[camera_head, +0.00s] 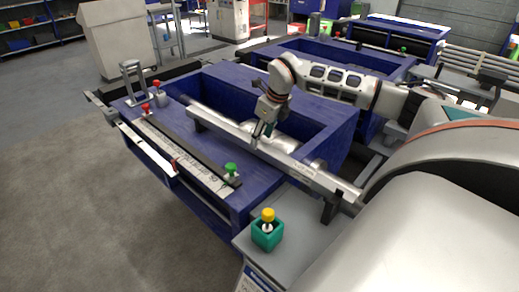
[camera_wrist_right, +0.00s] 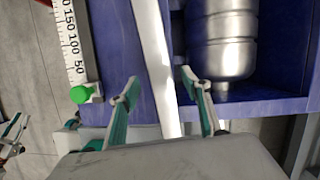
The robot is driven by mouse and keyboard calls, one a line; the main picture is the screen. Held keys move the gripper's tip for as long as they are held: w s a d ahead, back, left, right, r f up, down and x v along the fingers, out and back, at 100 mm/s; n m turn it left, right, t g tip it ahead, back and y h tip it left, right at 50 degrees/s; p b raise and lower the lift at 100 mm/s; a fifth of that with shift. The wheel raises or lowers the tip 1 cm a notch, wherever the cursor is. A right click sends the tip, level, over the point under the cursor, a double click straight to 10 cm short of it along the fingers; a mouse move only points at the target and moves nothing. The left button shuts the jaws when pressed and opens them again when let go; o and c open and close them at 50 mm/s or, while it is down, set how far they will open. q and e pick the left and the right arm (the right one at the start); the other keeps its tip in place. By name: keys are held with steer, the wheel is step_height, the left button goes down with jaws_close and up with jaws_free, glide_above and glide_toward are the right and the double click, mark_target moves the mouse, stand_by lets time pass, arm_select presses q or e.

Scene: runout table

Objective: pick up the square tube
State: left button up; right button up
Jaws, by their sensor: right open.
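The square tube (camera_head: 272,148) is a long, pale grey bar. My right gripper (camera_head: 267,128) is over the middle of the tube. In the right wrist view the square tube (camera_wrist_right: 157,60) runs between the two spread teal-lined fingers of my right gripper (camera_wrist_right: 160,78), with a gap on each side. The gripper is open and holds nothing. Grey and teal parts at that view's left edge look like my left gripper (camera_wrist_right: 14,130); its opening is unclear.
A silver, rounded bottle (camera_wrist_right: 222,45) lies in the bin beside the tube. A ruler strip (camera_head: 185,155) with a green knob (camera_head: 231,169) runs along the table's front. A teal box (camera_head: 267,232) with a yellow-capped item stands at the near corner. The floor at left is clear.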

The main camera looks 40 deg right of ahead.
mark_target(259, 145)
steer(key=x, duration=0.4)
steer(key=shift+s+a+f, duration=0.1)
steer(key=shift+s+f, duration=0.1)
steer(key=shift+s, duration=0.05)
steer(key=shift+w+f, duration=0.15)
steer(key=shift+f, duration=0.2)
jaws_close()
steer(key=shift+r, duration=0.15)
